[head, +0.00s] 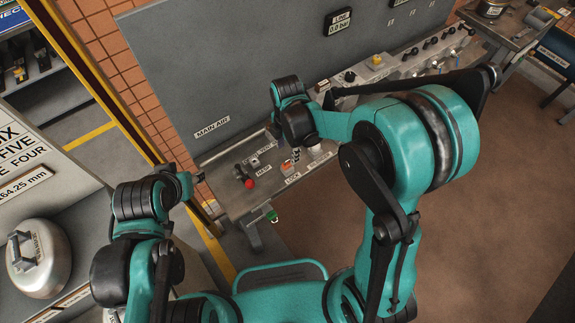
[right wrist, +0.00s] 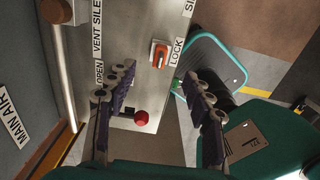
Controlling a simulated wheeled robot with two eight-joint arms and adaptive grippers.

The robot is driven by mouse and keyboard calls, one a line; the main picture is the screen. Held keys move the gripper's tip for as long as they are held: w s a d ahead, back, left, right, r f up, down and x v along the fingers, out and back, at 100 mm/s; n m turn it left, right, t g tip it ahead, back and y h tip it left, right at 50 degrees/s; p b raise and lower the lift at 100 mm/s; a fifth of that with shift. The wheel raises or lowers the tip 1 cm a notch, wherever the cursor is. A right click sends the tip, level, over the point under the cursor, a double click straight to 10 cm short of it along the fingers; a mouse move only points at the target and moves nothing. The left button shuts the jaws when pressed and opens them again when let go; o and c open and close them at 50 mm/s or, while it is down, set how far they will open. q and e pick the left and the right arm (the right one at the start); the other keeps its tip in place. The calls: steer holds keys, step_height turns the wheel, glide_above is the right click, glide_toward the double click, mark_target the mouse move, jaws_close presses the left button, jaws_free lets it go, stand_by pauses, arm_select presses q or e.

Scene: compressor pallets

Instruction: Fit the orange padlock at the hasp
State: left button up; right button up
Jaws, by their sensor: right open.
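The orange padlock (head: 287,167) sits on the grey bench panel beside the LOCK label. It shows larger in the right wrist view (right wrist: 160,54), apart from my fingers. My right gripper (head: 296,156) points down over the panel close to the padlock. In the right wrist view it is open and empty (right wrist: 158,76), with the padlock beyond the gap between its fingertips. A red-knobbed lever (head: 249,183) stands left of the padlock; I cannot make out the hasp clearly. My left gripper (head: 187,184) is at the left, small and partly hidden by its wrist.
A tall grey board labelled MAIN AIR (head: 212,127) rises behind the bench. A pipe (right wrist: 65,65) runs along the panel. Gauges and knobs (head: 440,47) line the bench at the right. A round metal vessel (head: 39,258) stands at the lower left.

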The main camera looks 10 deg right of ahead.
mark_target(287, 161)
step_height(287, 161, down, 7)
steer(key=b, duration=0.5)
steer(key=shift+f, duration=0.15)
steer(key=shift+b, duration=0.3)
stand_by(0.6)
jaws_close()
steer(key=shift+r+p, duration=2.2)
steer(key=shift+r, duration=0.85)
